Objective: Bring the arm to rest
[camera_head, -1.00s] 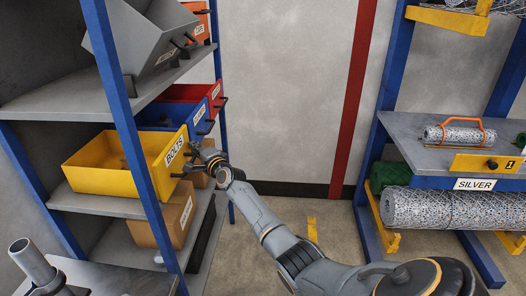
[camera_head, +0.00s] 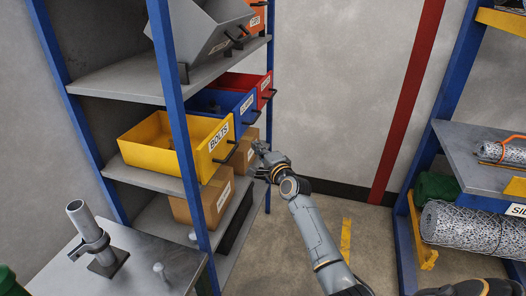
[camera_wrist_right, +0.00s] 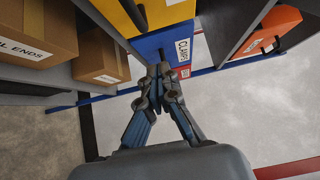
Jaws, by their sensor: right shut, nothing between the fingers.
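My right gripper (camera_head: 262,158) is at the end of my right arm, beside the blue shelf rack in the head view. Its fingers are shut with nothing between them. In the right wrist view the shut gripper (camera_wrist_right: 160,82) points toward a blue bin (camera_wrist_right: 178,52) labelled CLAMPS; I cannot tell the exact gap. The yellow BOLTS bin (camera_head: 160,148) is on the shelf to the left of the gripper in the head view, clear of the fingers. My left gripper is in neither view.
Cardboard boxes (camera_head: 196,203) sit on the shelf below the yellow bin. A grey table (camera_head: 165,262) with a metal tube holder (camera_head: 92,235) is front left. A second rack with mesh rolls (camera_head: 470,228) stands right. Open floor (camera_head: 375,245) lies between the racks.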

